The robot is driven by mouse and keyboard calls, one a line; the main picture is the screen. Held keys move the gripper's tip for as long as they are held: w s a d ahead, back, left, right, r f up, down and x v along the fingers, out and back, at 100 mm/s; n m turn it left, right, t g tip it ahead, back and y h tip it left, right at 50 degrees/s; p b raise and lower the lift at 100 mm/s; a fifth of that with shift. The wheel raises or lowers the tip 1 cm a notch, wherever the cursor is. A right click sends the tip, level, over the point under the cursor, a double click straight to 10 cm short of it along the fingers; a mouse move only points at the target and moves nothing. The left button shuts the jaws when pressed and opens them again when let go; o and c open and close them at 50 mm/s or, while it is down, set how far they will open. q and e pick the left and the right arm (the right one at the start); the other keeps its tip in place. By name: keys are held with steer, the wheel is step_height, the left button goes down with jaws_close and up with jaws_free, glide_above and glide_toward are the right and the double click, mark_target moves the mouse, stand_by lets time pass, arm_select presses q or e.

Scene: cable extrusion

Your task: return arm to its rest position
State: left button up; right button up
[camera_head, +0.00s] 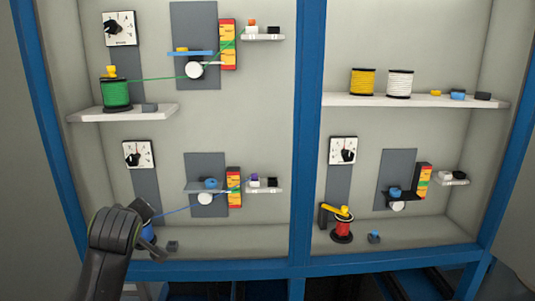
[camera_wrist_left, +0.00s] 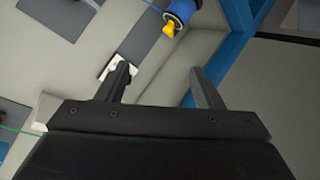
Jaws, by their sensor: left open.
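My left arm enters at the lower left of the head view, in front of the lower left compartment. In the left wrist view my left gripper (camera_wrist_left: 160,78) is open, with nothing between its fingers. A blue spool (camera_wrist_left: 182,12) with a yellow piece (camera_wrist_left: 168,29) shows beyond the fingertips, apart from them. In the head view that blue spool (camera_head: 148,233) is mostly hidden by my arm. A blue cable (camera_head: 176,211) runs right from it towards a red-and-yellow block (camera_head: 234,188). My right gripper is not in view.
The blue cabinet frame (camera_head: 305,140) borders the compartments. A green spool (camera_head: 116,94) stands on the upper left shelf (camera_head: 90,115), its green cable running right. Yellow (camera_head: 363,82) and white (camera_head: 400,84) spools stand upper right. A red spool (camera_head: 342,229) stands lower right.

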arm_select(q)
steer(key=s+f+m+g+h, duration=0.1)
steer(key=s+f+m+g, duration=0.15)
steer(key=s+f, duration=0.75)
steer(key=s+f+m+g+h, duration=0.15)
steer(key=s+f+m, duration=0.25)
steer(key=s+f, duration=0.65)
steer(key=s+f+m+g, duration=0.2)
steer(key=s+f, duration=0.3)
steer(key=s, duration=0.5)
steer(key=s+f+m+g, duration=0.25)
steer(key=s+f, duration=0.25)
steer(key=s, duration=0.5)
step_height(320, 180, down, 23)
steer(key=a+p, duration=0.1)
steer(key=s+d+f+g+h+p, duration=0.1)
steer(key=s+f, duration=1.3)
steer(key=f, duration=0.1)
steer(key=shift+s+g, duration=0.2)
steer(key=shift+g, duration=0.15)
